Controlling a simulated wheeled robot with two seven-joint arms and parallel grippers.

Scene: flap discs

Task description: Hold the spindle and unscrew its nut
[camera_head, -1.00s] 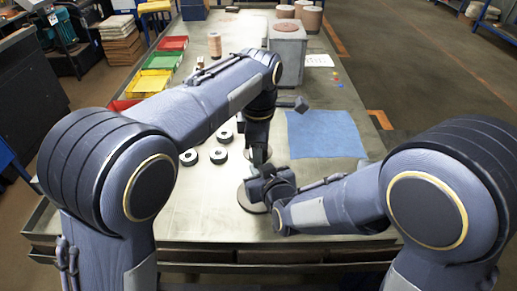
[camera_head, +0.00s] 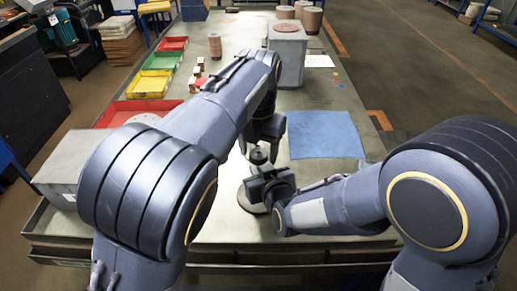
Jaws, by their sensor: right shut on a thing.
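My left gripper (camera_head: 259,148) points down from above, over the spindle top. Its fingers look apart, one on each side of the top. My left arm hides part of the table.
A grey box (camera_head: 60,172) stands at the left. Red (camera_head: 115,116), green and yellow bins line the left edge. Small red-and-white blocks (camera_head: 196,82) lie beyond my left arm. A blue cloth (camera_head: 325,134) lies flat at right. A grey block (camera_head: 287,50) stands behind.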

